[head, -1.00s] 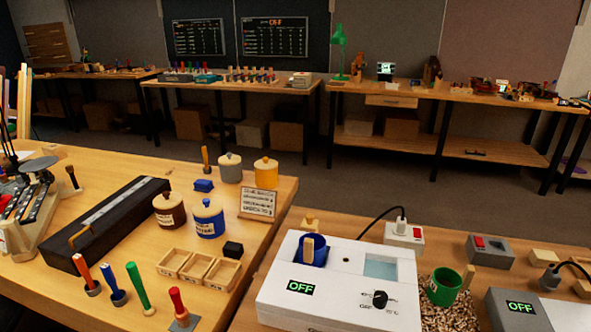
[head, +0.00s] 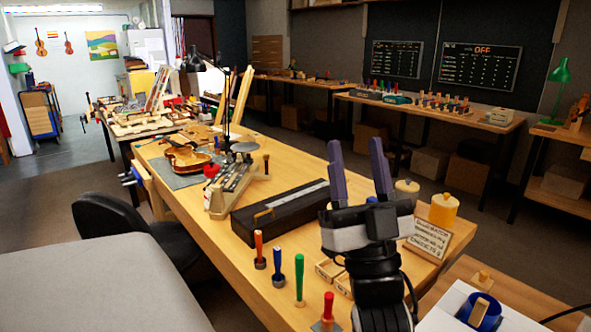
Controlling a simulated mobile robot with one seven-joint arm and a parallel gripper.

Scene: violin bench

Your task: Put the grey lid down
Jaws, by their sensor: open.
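My gripper (head: 358,150) stands upright in the middle of the head view, its two purple fingers spread apart with nothing between them. Just right of it and behind it, the grey lid (head: 407,186) with its pale knob shows on top of a grey jar. Most of that jar is hidden by my gripper. The yellow jar (head: 443,211) with its lid stands to the right of it. The brown and blue jars are hidden behind my arm.
A sign (head: 427,240) stands before the yellow jar. A long black case (head: 285,220) and upright coloured-handled tools (head: 299,281) are left of my arm. A white device with a blue pot (head: 479,311) is at lower right. Bare bench top shows beyond the case.

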